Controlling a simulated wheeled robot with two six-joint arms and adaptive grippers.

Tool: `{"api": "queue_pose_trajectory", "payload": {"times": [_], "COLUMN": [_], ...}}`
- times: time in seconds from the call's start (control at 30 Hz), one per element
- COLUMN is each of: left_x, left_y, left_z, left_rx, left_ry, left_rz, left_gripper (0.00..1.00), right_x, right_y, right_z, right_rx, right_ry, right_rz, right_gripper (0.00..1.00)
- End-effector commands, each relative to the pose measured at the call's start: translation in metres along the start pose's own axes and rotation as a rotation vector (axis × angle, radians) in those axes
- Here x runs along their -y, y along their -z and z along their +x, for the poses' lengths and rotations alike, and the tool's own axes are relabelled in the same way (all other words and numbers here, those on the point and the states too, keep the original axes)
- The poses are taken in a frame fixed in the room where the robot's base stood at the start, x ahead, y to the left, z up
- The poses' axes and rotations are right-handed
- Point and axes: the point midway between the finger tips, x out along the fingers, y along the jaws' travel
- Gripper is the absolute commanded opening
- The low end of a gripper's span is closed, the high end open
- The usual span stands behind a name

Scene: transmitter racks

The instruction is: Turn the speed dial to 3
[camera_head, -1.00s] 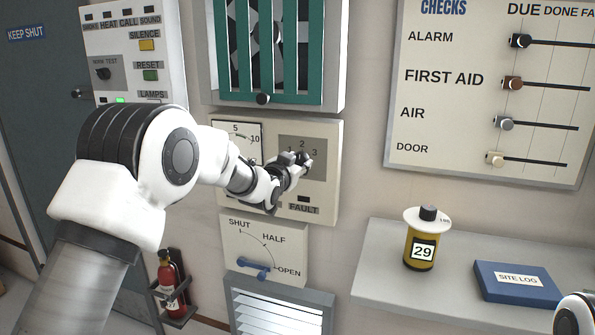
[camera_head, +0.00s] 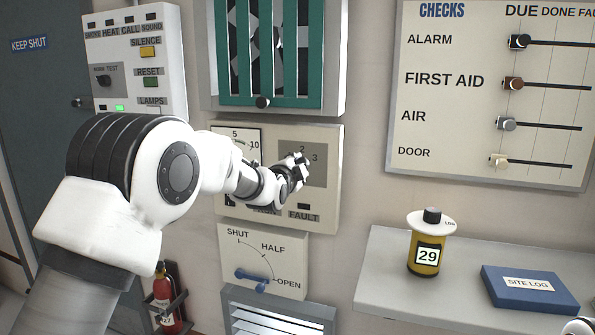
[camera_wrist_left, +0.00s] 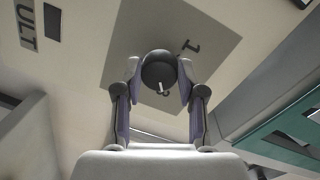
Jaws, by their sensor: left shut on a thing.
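The speed dial (camera_wrist_left: 158,70) is a dark round knob with a white mark on a grey square plate (camera_head: 318,178) of the beige panel. In the head view the numerals 2 and 3 show above and right of my left gripper (camera_head: 300,168), which hides the dial. In the left wrist view my left gripper (camera_wrist_left: 159,76) has a finger on each side of the knob, shut on it. The numeral 1 (camera_wrist_left: 190,45) shows beside the knob. The white mark sits low on the knob's face; which numeral it points to I cannot tell.
A green grille (camera_head: 270,60) with a fan behind it is above the panel. A lever panel marked SHUT, HALF, OPEN (camera_head: 262,262) is below. At right a shelf (camera_head: 385,270) holds a yellow canister (camera_head: 425,255) and a blue log book (camera_head: 530,290). A checks board (camera_head: 450,120) hangs above it.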

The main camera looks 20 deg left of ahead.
Motion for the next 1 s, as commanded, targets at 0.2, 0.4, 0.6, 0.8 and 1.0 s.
{"api": "queue_pose_trajectory", "payload": {"times": [0.2, 0.4, 0.6, 0.8, 1.0], "left_x": [0.0, 0.0001, 0.0001, 0.0, -0.0001], "left_y": [0.0002, 0.0003, 0.0004, 0.0004, 0.0003], "left_z": [0.0, 0.0, 0.0, 0.0, 0.0], "left_rx": [0.005, 0.007, 0.007, 0.007, 0.007], "left_ry": [0.006, 0.008, 0.008, 0.008, 0.008], "left_rz": [0.085, 0.117, 0.122, 0.121, 0.12], "left_gripper": [0.05, 0.05, 0.05, 0.5, 0.65], "right_x": [0.0, 0.0, 0.0, 0.0, 0.0], "right_y": [0.0, 0.0, 0.0, 0.0, 0.0], "right_z": [0.0011, 0.0013, 0.0013, 0.0013, 0.0013], "right_rx": [0.0, 0.0, 0.0, 0.0, 0.0], "right_ry": [0.0, 0.0, 0.0, 0.0, 0.0], "right_rz": [0.0, 0.0, 0.0, 0.0, 0.0], "right_gripper": [0.4, 0.4, 0.4, 0.4, 0.4]}}
